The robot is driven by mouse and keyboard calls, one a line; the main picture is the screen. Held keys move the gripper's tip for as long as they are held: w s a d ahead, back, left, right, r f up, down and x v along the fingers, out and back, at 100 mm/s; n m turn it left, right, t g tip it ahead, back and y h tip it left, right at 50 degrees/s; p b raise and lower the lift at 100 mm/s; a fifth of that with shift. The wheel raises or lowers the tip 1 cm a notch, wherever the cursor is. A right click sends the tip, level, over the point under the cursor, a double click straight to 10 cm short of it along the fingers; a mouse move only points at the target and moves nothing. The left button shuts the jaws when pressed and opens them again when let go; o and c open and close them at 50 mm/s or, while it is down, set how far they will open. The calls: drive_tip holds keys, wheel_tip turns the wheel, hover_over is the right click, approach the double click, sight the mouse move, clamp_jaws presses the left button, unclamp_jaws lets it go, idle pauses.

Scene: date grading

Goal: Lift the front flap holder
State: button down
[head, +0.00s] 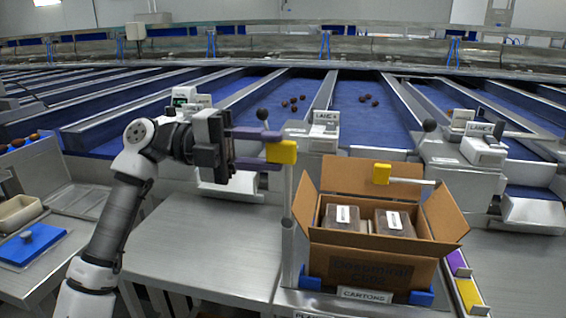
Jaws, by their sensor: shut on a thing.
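A flap holder with a yellow block (284,152) on top of an upright grey post (287,215) stands just left of the open carton (370,268). My gripper (270,150) reaches in from the left, its purple fingers above and below the yellow block, shut on it. A second yellow block (381,173) on a grey rod sits at the carton's back flap. I cannot tell from the labels which one is the front holder. The carton's flaps are spread open, and two dark packs with white labels (343,214) stand inside.
The carton sits between blue corner stops (421,298) behind a "CARTONS" plate (364,294). Lane machines with black-knobbed levers (430,125) stand behind. A steel table (190,240) left of the post is clear. A blue lid (32,244) lies far left.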

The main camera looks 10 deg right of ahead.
drive_tip(key=shift+w+a+f+g+h+b, duration=0.15)
drive_tip(key=shift+w+a+f+h+b, duration=0.1)
drive_tip(key=shift+a+h+b, duration=0.25)
drive_tip(key=shift+w+a+f+g+h+b, duration=0.1)
drive_tip(key=shift+a+f+g+h+b, duration=0.1)
drive_tip(key=shift+a+h+b, duration=0.25)
drive_tip(key=shift+a, duration=0.15)
drive_tip(key=c, duration=1)
unclamp_jaws()
drive_tip(key=shift+a, duration=0.1)
drive_tip(key=b+v, duration=0.1)
drive_tip(key=v, duration=1.2)
drive_tip(key=shift+a+f, duration=0.15)
drive_tip(key=shift+a, duration=0.15)
